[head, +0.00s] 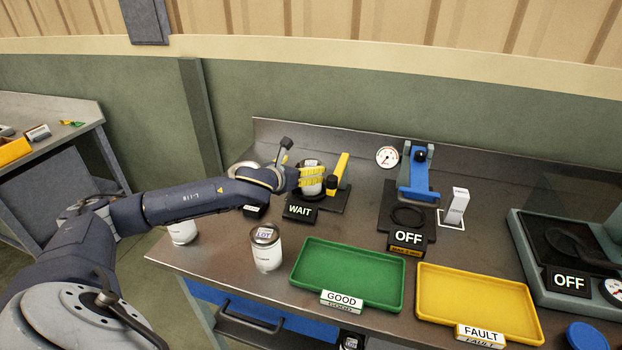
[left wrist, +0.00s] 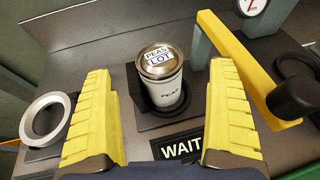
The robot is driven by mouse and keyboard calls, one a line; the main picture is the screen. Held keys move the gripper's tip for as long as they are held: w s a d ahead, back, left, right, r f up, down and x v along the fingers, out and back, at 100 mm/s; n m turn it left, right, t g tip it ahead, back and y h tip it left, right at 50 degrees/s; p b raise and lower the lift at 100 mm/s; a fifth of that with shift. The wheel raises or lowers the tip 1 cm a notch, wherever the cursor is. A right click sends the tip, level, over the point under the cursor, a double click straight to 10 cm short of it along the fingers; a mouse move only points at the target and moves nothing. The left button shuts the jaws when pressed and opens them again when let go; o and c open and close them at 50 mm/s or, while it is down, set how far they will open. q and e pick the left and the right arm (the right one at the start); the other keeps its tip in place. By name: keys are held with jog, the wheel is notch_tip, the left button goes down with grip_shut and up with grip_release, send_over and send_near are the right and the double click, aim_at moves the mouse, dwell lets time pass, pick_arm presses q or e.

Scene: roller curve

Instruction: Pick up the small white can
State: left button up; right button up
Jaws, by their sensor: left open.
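A small white can (left wrist: 165,88) with a silver lid and a "PEAS LOT" label stands upright on a dark round seat, behind the "WAIT" sign. In the head view this can (head: 311,186) is partly hidden by the yellow fingers. My left gripper (head: 308,176) is open, with its fingers on either side of the can. In the left wrist view gaps show between both fingers and the can. Another white can (head: 266,252) stands near the bench's front edge, and a further one (head: 182,233) is partly behind my left arm. My right gripper is not in view.
A yellow lever (head: 339,170) rises just right of the can. The "WAIT" sign (head: 299,211) stands in front. A light ring (left wrist: 45,118) lies to the left. A green tray (head: 350,272) and a yellow tray (head: 480,303) lie nearer the front, right of centre.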

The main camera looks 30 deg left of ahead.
aim_at(310, 164)
pick_arm(q)
jog(key=shift+x, duration=2.8)
jog(key=shift+a, duration=0.1)
jog(key=shift+c, duration=0.5)
jog(key=shift+r, duration=0.1)
jog(key=c, duration=1.6)
